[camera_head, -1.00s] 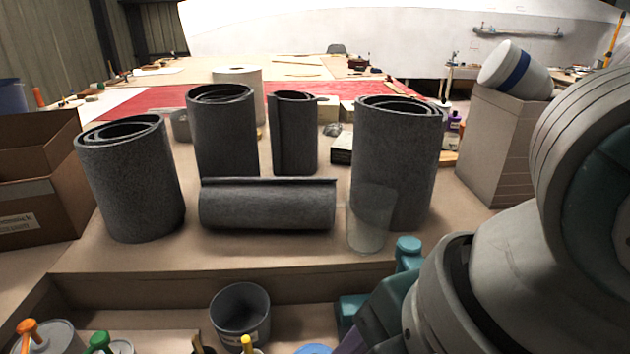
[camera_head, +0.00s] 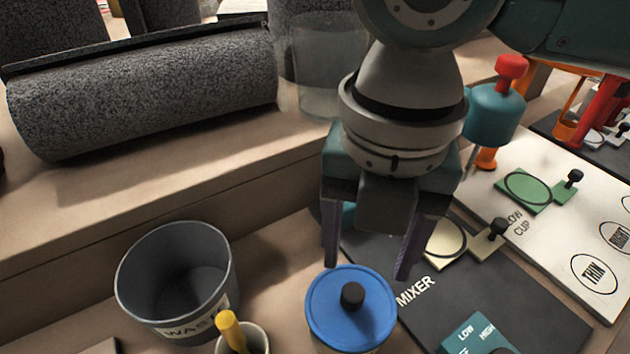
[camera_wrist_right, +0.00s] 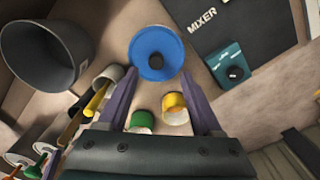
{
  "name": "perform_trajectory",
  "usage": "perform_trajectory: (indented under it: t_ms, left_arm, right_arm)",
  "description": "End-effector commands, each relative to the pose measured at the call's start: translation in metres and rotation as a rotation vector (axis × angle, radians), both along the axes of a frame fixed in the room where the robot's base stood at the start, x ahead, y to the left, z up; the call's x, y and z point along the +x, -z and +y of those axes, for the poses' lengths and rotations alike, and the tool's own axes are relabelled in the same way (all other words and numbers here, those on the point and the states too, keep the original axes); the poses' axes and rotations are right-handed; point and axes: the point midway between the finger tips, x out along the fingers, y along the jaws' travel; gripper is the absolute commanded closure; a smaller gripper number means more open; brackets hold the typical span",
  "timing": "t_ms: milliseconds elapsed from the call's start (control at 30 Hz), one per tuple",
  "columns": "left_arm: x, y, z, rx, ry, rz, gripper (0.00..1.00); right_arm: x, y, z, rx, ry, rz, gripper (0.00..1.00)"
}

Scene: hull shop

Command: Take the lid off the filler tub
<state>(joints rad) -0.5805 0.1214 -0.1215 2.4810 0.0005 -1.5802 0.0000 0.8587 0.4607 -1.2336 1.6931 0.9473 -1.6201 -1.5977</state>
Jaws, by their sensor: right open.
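A round blue lid (camera_head: 328,312) with a black knob (camera_head: 352,295) sits on a tub at the bottom middle of the head view. Most of the tub is hidden under the lid and by the picture's edge. The lid also shows in the wrist view (camera_wrist_right: 145,48), at top centre. My right gripper (camera_head: 366,268) points down with its purple fingers apart and empty. In the head view the fingers appear just behind and above the lid; in the wrist view (camera_wrist_right: 160,75) the lid lies beyond the fingertips. They do not touch the knob. My left gripper is out of view.
A grey waste bin (camera_head: 125,285) stands left of the lid, with a cup holding a yellow-handled tool (camera_head: 230,330) between them. A dark mixer mat (camera_head: 540,330) lies to the right, then a white flow-cup board (camera_head: 560,235). A grey roll (camera_head: 150,90) lies on the raised shelf behind.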

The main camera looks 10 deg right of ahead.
Motion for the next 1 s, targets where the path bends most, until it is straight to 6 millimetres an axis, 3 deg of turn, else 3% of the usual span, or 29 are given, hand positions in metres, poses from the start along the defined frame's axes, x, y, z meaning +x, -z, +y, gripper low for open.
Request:
perform_trajectory:
  t_ms: [433,700,1000]
  left_arm:
    - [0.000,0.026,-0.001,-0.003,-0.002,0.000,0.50]
    - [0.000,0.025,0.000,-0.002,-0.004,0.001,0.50]
    - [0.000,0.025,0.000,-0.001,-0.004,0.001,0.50]
  right_arm:
    - [-0.002,0.060,0.005,0.000,0.000,0.000,0.33]
    - [-0.002,0.062,0.005,0.000,-0.001,-0.002,0.34]
    - [-0.002,0.061,0.005,0.000,0.000,-0.002,0.68]
